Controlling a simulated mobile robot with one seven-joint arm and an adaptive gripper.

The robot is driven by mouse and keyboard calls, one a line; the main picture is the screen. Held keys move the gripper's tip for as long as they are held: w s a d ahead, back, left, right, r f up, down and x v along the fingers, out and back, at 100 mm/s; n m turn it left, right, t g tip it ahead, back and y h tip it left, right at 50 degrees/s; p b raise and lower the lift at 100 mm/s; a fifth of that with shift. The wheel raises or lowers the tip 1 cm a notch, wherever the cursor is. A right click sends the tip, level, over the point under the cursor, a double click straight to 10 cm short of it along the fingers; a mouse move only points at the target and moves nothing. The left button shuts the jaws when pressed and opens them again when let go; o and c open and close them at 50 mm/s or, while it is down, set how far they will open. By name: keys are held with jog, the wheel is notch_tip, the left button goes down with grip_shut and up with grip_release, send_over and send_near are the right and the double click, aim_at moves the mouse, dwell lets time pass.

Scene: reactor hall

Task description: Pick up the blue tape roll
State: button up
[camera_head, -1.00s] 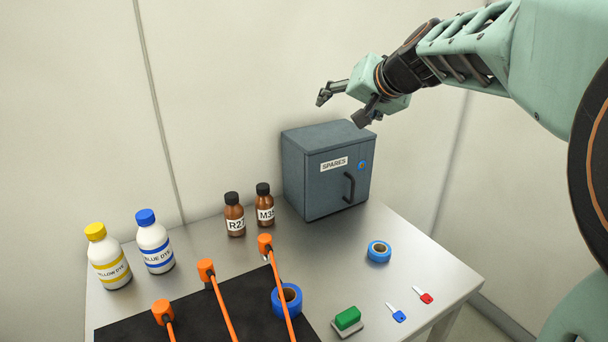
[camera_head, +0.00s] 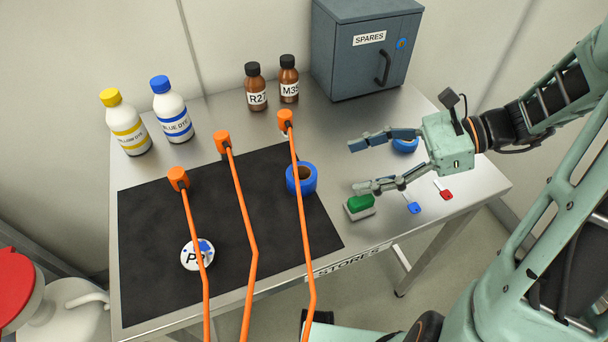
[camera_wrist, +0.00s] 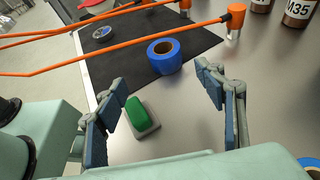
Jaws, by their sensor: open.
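One blue tape roll (camera_head: 309,186) lies flat at the right edge of the black mat, and an orange rod crosses in front of it in the head view. It shows whole in the wrist view (camera_wrist: 165,65), ahead of my fingers. A second, smaller-looking blue roll (camera_head: 408,147) lies on the bare table to the right, partly hidden behind my gripper. Its edge shows at the lower right of the wrist view (camera_wrist: 309,165). My gripper (camera_head: 355,166) is open and empty, its fingers spread, pointing left toward the roll on the mat, apart from it.
Several orange rods (camera_head: 247,232) stretch over the mat (camera_head: 150,260) from orange posts. A green-and-grey block (camera_head: 360,205) lies near my lower finger, with blue (camera_head: 413,208) and red (camera_head: 443,190) keys beside it. Bottles (camera_head: 174,118) and a grey SPARES cabinet (camera_head: 365,60) stand at the back.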

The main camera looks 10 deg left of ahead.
aim_at(314, 173)
jog(key=shift+a+f, duration=0.15)
jog(key=shift+a, duration=0.05)
jog(key=b+x, duration=0.1)
jog(key=x, duration=0.2)
jog(key=b+x, duration=0.1)
jog(key=x, duration=0.3)
jog(key=b+x, duration=0.1)
jog(key=x, duration=0.2)
jog(key=shift+w+a, duration=0.3)
jog(key=shift+w, duration=0.05)
jog(key=c, duration=1.3)
